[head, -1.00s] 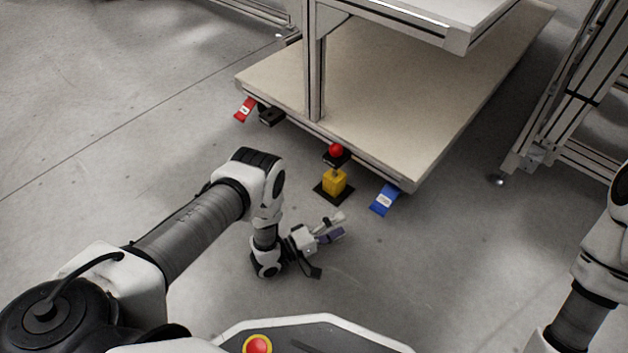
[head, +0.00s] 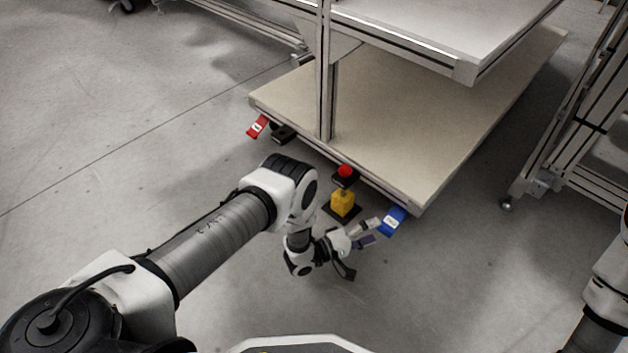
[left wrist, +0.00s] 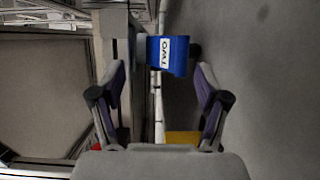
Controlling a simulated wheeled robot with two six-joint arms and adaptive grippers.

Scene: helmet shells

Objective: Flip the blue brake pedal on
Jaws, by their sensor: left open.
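The blue brake pedal (head: 392,220) sticks out at the front right corner of the cart's low shelf (head: 440,150). It has a white label, which reads TWO in the left wrist view (left wrist: 178,56). My left gripper (head: 374,230) is open and empty just left of the pedal, its fingers pointing toward it. In the left wrist view the pedal lies ahead, between the two spread fingertips (left wrist: 160,75), a little above the middle. I cannot tell whether a finger touches it. My right gripper is not in view; only part of my right arm shows at the right edge.
A red pedal (head: 258,126) is at the shelf's left corner. Another metal frame (head: 570,150) stands at the right. The floor in front is clear.

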